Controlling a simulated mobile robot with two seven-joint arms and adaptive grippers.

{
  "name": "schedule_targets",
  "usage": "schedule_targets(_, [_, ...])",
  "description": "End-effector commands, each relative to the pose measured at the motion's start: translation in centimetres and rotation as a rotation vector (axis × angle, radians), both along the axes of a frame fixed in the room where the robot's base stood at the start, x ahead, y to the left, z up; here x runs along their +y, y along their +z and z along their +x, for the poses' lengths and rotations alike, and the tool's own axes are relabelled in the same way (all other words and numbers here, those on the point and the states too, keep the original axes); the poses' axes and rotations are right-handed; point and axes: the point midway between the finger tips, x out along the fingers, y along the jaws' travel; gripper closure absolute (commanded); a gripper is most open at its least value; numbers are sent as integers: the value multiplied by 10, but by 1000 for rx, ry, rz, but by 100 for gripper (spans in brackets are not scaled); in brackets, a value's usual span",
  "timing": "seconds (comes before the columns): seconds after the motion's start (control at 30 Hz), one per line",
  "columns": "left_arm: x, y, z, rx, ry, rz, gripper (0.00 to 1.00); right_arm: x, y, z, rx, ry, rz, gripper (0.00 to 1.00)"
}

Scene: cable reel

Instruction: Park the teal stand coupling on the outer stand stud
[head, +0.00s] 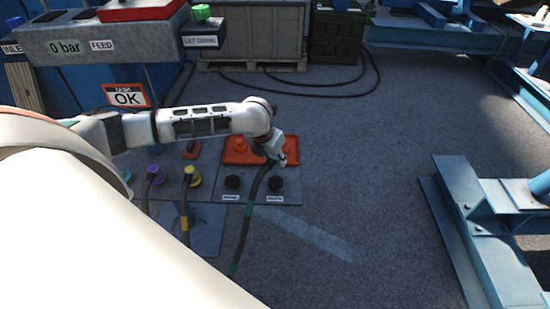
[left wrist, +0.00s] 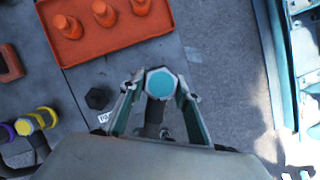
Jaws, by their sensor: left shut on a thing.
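My left gripper (head: 280,157) is shut on the teal stand coupling (left wrist: 160,84), whose round teal face shows between the fingers (left wrist: 158,92) in the left wrist view. In the head view the coupling is mostly hidden by the gripper, and its dark hose with a teal band hangs toward the front. Two dark stand studs, a left one (head: 232,181) and a right one (head: 276,183), stand on the grey plate in front of the gripper. The labels are too small to read surely. One dark stud (left wrist: 98,98) shows left of the fingers in the left wrist view. My right gripper is not in view.
An orange tray (head: 233,158) with several orange cones (left wrist: 103,13) lies behind the studs. Yellow (head: 193,176) and purple (head: 154,174) couplings with hoses are on the left. A blue steel frame (head: 470,215) is at right. Floor between is clear.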

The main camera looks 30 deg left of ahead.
Motion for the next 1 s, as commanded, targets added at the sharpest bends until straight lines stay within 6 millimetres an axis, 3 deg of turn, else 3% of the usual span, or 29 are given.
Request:
schedule_targets(0.63, [0, -63, -1, 7, 0, 0, 94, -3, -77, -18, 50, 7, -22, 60])
schedule_targets(1.0, [0, -77, 0, 0, 1, 0, 94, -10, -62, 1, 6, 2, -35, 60])
